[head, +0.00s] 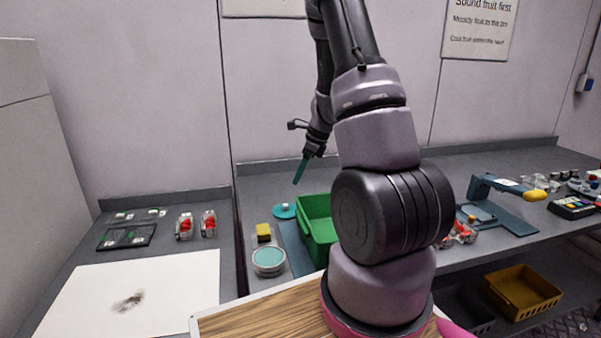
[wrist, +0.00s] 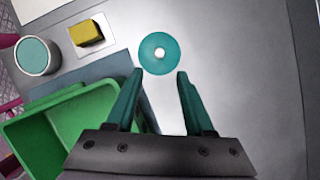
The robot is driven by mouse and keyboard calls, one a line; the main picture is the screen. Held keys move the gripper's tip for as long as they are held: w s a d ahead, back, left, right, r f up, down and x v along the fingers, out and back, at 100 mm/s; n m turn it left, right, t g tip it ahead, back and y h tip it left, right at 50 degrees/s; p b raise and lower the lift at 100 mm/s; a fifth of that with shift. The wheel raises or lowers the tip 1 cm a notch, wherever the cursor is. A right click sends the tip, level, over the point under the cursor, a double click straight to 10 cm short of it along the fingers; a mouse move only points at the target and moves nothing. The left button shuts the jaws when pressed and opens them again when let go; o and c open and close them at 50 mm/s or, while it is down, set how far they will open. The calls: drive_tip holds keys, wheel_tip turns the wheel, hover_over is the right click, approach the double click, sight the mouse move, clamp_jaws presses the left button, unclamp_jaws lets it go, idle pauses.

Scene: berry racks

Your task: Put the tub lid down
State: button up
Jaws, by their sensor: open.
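The tub lid, a teal disc with a pale knob (head: 284,211), lies flat on the grey counter beside the green crate. In the wrist view the lid (wrist: 160,62) is just beyond my fingertips, not between them. My gripper (head: 300,171) is above the counter, and its teal fingers (wrist: 154,76) are spread apart and empty. A round white tub with teal contents (head: 269,262) stands nearer to me on the counter; it also shows at the left of the wrist view (wrist: 36,54).
The green crate (head: 304,219) stands close to the lid's right. A yellow sponge (head: 263,231) sits on a pale holder between lid and tub. Clear punnets of red fruit (head: 185,227) and a white sheet (head: 170,280) are at left. Counter beyond the lid is bare.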

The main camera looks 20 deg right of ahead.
drive_tip(key=s+a+r+n+t, duration=0.1)
drive_tip(key=s+a+r+n, duration=0.15)
drive_tip(key=r, duration=0.35)
drive_tip(key=s+a+r+n, duration=0.2)
drive_tip(key=a+r+n, duration=0.15)
drive_tip(key=r, duration=0.35)
drive_tip(key=s+a+r+n+t, duration=0.1)
drive_tip(key=s+a+r+n, duration=0.25)
drive_tip(key=r, duration=0.25)
drive_tip(key=s+a+r+n+t, duration=0.1)
drive_tip(key=s+r+n, duration=0.4)
drive_tip(key=s+n, duration=0.1)
drive_tip(key=s+a+r+n+t+h, duration=0.1)
drive_tip(key=s+a+r+n, duration=0.1)
drive_tip(key=s+r+n, duration=0.3)
drive_tip(key=s+n, duration=0.1)
drive_tip(key=s, duration=0.3)
drive_tip(key=shift+r+h, duration=0.3)
